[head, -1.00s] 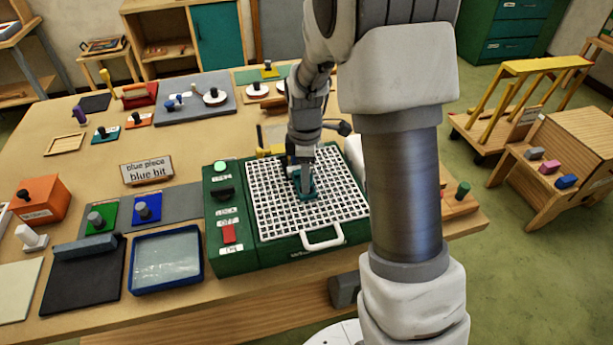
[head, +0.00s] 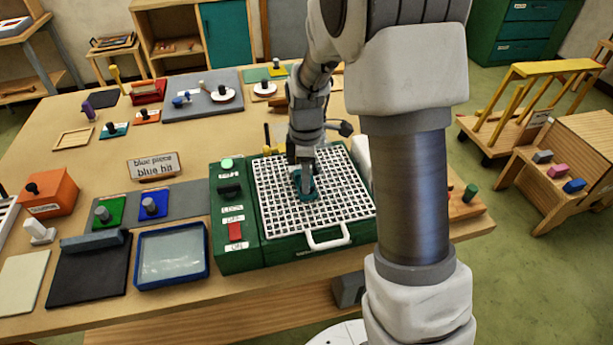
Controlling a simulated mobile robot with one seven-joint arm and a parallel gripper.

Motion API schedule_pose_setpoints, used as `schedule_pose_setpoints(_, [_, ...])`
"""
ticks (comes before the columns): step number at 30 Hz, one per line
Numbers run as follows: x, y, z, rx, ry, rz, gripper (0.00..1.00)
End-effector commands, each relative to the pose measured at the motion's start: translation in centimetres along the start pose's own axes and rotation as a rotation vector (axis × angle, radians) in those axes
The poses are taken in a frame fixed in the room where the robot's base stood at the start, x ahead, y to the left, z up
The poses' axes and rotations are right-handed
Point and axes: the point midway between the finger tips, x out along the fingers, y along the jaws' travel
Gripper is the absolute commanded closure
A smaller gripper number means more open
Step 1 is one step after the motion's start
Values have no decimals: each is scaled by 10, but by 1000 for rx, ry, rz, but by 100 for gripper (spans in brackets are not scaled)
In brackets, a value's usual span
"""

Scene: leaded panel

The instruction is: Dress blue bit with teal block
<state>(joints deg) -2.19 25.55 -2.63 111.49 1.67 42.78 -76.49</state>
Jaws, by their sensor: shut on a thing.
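My gripper (head: 304,178) points down over the white grid top of the green grinder (head: 228,261). It is shut on the teal block (head: 308,194), which sits low at the grid, left of its middle. My fingers cover part of the block, and I cannot tell whether it touches anything there. No blue bit shows on the grinder; the area under the block and gripper is hidden. A sign (head: 154,165) on the table reads "blue piece" and "blue bit".
A blue plate with a dark knob (head: 153,205) and a green one (head: 110,212) lie left of the grinder. A blue-rimmed tray (head: 137,280) and a black mat (head: 85,285) lie in front. The grinder has a red switch (head: 235,230) and white front handle (head: 328,238).

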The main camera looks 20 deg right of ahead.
Motion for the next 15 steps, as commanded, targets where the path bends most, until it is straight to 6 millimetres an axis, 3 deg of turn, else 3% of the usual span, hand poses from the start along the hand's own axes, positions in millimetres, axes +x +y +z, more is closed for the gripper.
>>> schedule_pose_setpoints(15, [0,6,12,1,0,0,100])
